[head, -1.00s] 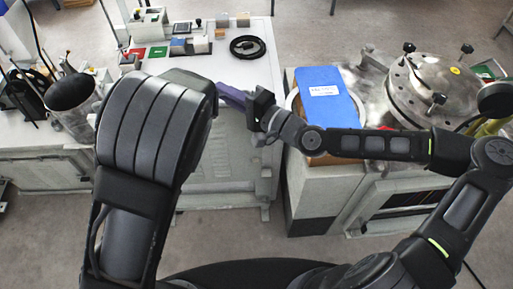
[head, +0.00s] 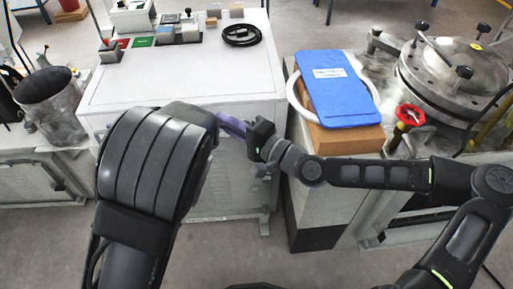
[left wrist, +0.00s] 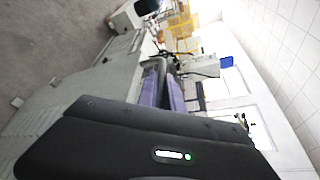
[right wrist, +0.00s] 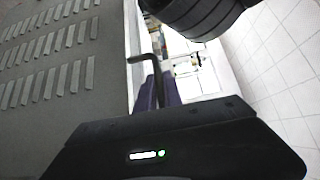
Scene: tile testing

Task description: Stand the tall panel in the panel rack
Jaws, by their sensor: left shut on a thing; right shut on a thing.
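My left gripper is hidden behind my ribbed left arm in the head view. The panel's full shape is hidden. I cannot make out a panel rack for certain.
To the right, a blue labelled slab (head: 338,90) lies on a brown box (head: 345,140), near a round metal vessel (head: 450,65). A metal bucket (head: 55,110) stands left.

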